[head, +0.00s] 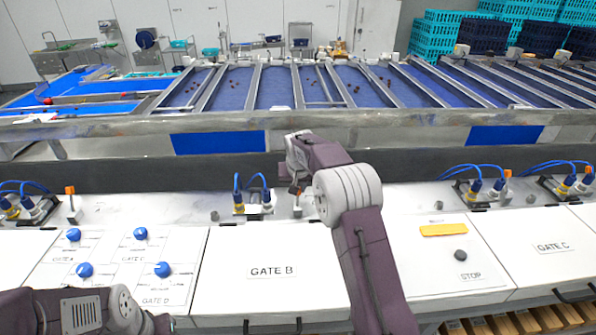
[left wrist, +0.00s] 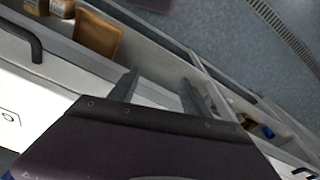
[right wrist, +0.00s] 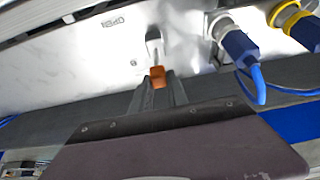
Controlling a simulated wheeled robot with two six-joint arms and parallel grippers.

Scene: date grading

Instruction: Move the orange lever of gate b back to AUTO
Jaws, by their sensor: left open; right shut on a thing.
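The orange lever of gate b (right wrist: 157,76) shows in the right wrist view as a small orange knob on a metal stalk rising from a slot in a pale panel. My right gripper (right wrist: 155,88) is shut on the knob. An OPEN label (right wrist: 132,24) is beside the slot; no AUTO label is legible. In the head view my right gripper (head: 296,186) is behind the GATE B cover (head: 300,240), and my wrist mostly hides the lever. My left gripper (left wrist: 157,90) is open and empty in the left wrist view, near the front edge of the machine; its fingers are outside the head view.
Blue cables and connectors (head: 252,196) stand just left of the lever. Blue knobs (head: 162,269) sit on the left panel, and a yellow tag (head: 443,230) and black STOP button (head: 460,255) on the right one. Sorting lanes (head: 280,90) with several dates lie behind.

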